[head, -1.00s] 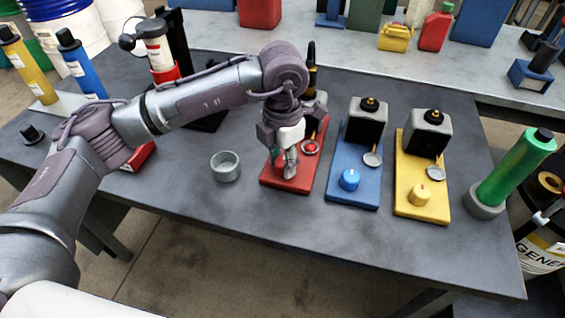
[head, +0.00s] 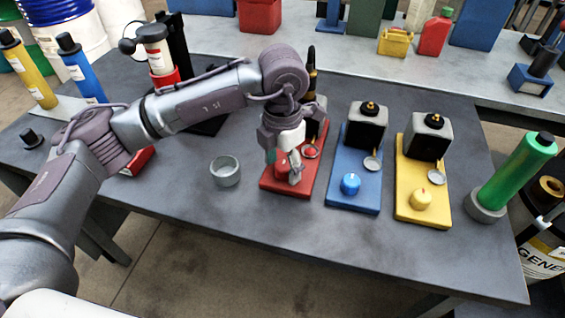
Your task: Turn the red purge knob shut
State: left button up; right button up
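The red purge station has a red base plate (head: 305,186) on the table, with a dark block at its back. A small metal dish with red in it (head: 311,150) sits in front of the block. My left gripper (head: 284,172) points down over the front left of this plate. Its fingertips show a little apart, with red between them. The gripper mostly hides the red knob's place, so I cannot tell whether the fingers touch or hold the knob. My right gripper is not in view.
A blue station with a blue knob (head: 350,184) and a yellow station with a yellow knob (head: 421,199) stand to the right. A grey cup (head: 225,170) stands left of the red plate. A green cylinder (head: 516,172) leans at the right. The table front is clear.

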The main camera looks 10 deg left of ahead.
aim_at(282, 165)
pick_arm(q)
notch_tip(282, 165, up, 12)
dwell(0.6)
